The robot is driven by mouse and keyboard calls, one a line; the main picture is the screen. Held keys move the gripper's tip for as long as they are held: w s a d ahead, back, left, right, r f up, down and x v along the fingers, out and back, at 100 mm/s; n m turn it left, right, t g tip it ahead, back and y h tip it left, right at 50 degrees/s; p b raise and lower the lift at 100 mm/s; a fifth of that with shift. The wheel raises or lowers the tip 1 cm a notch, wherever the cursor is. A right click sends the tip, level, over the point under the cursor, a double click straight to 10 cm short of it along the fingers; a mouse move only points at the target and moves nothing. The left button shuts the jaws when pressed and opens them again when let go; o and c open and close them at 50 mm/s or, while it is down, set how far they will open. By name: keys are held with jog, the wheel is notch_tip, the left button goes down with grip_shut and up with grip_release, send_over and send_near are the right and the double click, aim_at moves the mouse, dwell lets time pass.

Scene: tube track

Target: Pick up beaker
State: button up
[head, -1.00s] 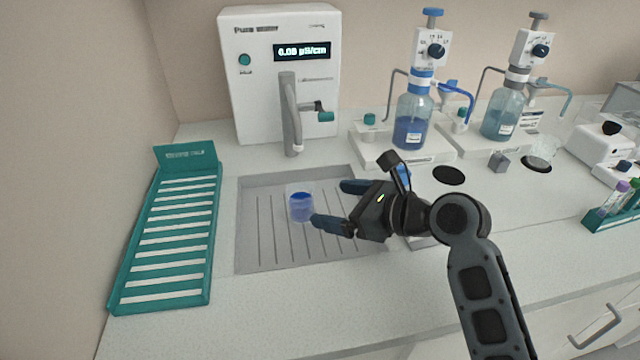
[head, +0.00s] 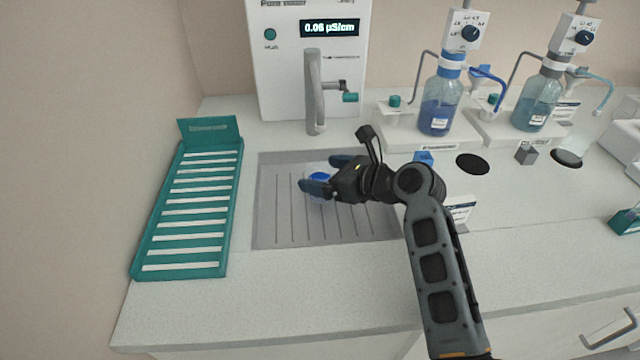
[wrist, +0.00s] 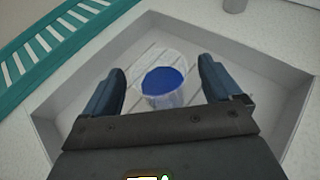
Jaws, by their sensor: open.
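The beaker (wrist: 163,86) is clear with blue liquid in it and stands upright on the ribbed grey tray. In the head view the beaker (head: 320,176) is mostly hidden behind my gripper's fingers. My gripper (head: 328,174) is open, with one finger on the near side of the beaker and one on the far side. In the wrist view my gripper (wrist: 160,88) has a finger to the left and a finger to the right of the beaker, with a gap on both sides. The beaker sits between them, toward and slightly beyond the fingertips.
The sunken drain tray (head: 275,232) has a raised edge. A water dispenser (head: 285,85) with a spout (head: 314,95) stands behind it. A green rack (head: 215,262) lies to the left. Bottles with pumps (head: 440,105) stand at the back right. The front counter is clear.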

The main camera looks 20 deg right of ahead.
jog(key=shift+x, duration=0.8)
jog(key=c, duration=1.1)
jog(key=shift+r, duration=0.1)
